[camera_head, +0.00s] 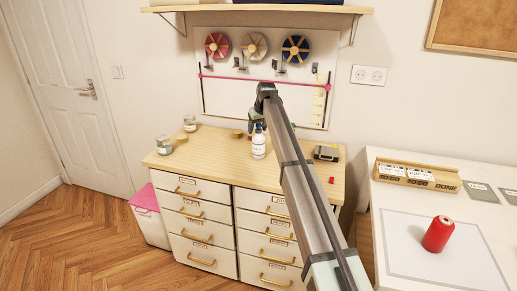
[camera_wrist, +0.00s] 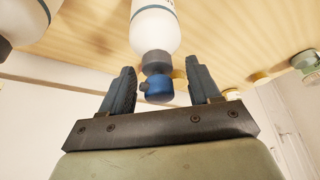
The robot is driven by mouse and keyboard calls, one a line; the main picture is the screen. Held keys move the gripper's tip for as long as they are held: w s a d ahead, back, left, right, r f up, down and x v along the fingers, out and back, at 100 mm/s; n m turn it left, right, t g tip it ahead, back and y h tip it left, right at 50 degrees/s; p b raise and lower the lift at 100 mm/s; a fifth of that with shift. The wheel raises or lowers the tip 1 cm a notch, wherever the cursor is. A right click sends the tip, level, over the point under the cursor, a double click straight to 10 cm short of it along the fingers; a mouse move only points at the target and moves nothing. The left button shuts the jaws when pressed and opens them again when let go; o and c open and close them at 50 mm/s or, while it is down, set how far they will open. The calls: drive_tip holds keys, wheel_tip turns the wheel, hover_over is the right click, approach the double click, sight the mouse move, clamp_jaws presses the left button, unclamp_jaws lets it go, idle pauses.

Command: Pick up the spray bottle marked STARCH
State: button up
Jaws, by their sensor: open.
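A white bottle with a blue top (camera_head: 258,147) stands upright on the wooden top of the drawer unit. Its label is too small to read, so I cannot tell whether it says STARCH. My gripper (camera_head: 256,127) is open at the bottle's top. In the wrist view, the bottle's white body (camera_wrist: 155,28), grey collar and blue top show between my two spread fingers (camera_wrist: 161,68), with gaps on both sides. A second white bottle (camera_wrist: 28,20) is partly in view at the upper left of the wrist view; my arm may hide it in the head view.
Glass jars (camera_head: 189,123) stand at the left of the drawer unit's top (camera_head: 215,145). A dark box (camera_head: 326,152) lies to the right, beyond my arm. A white table (camera_head: 392,240) at right holds a red spool (camera_head: 437,234) and a wooden box (camera_head: 417,175).

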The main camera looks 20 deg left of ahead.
clamp_jaws()
idle(0.5)
idle(0.3)
